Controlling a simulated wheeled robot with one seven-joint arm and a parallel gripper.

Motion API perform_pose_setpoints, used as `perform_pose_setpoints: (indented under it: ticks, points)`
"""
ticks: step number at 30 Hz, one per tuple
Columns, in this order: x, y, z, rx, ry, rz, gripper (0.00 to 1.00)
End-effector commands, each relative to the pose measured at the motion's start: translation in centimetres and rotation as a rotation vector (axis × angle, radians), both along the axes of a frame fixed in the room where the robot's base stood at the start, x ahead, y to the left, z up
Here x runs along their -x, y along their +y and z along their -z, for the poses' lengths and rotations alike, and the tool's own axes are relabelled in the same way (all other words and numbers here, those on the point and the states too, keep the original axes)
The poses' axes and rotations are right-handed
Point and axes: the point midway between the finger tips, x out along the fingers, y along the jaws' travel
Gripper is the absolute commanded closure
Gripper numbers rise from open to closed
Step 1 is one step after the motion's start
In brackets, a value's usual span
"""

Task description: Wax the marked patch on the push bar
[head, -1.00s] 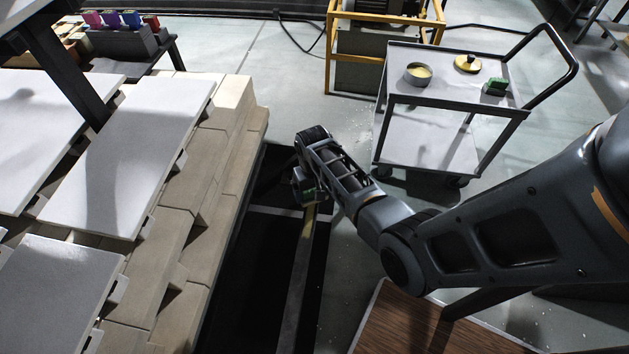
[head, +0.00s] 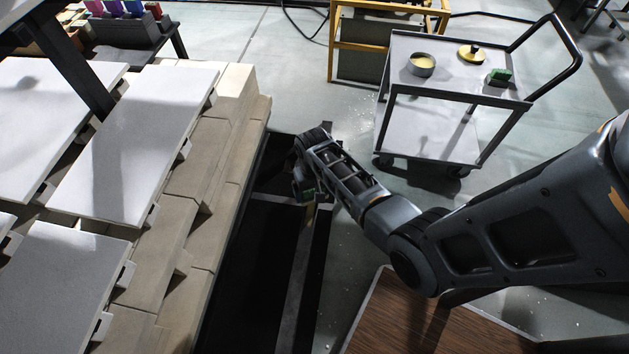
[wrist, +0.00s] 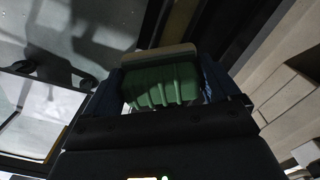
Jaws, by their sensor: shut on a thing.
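My gripper (head: 303,192) points down beside the kiln car, just above the push bar (head: 296,275). It is shut on a green block with a pale pad (wrist: 163,85), which shows between the fingers in the wrist view; only a bit of green shows in the head view. The marked patch (head: 310,214) looks like a yellowish strip on the bar, partly hidden by my gripper. I cannot tell whether the pad touches it. An open tin of pale wax (head: 422,64) stands on the trolley, next to a yellow lid with a dark knob (head: 470,53).
The kiln car (head: 215,185) with pale slabs fills the left. The grey trolley (head: 455,81) stands behind my arm, with another green block (head: 500,77) on it. A yellow frame (head: 333,45) stands at the back. Dark pit around the bar; open floor lies between bar and trolley.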

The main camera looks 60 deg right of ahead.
Motion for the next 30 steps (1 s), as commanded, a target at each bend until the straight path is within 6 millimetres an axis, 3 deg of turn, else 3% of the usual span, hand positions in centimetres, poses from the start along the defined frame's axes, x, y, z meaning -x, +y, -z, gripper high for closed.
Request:
perform_pose_setpoints:
  ticks: [7, 23, 30]
  points:
    - [0.6, 1.6, -0.1, 0.0, 0.0, -0.001, 0.54]
    - [0.7, 1.9, -0.1, 0.0, 0.0, 0.0, 0.54]
    - [1.4, 3.7, -0.1, 0.0, 0.002, -0.002, 0.54]
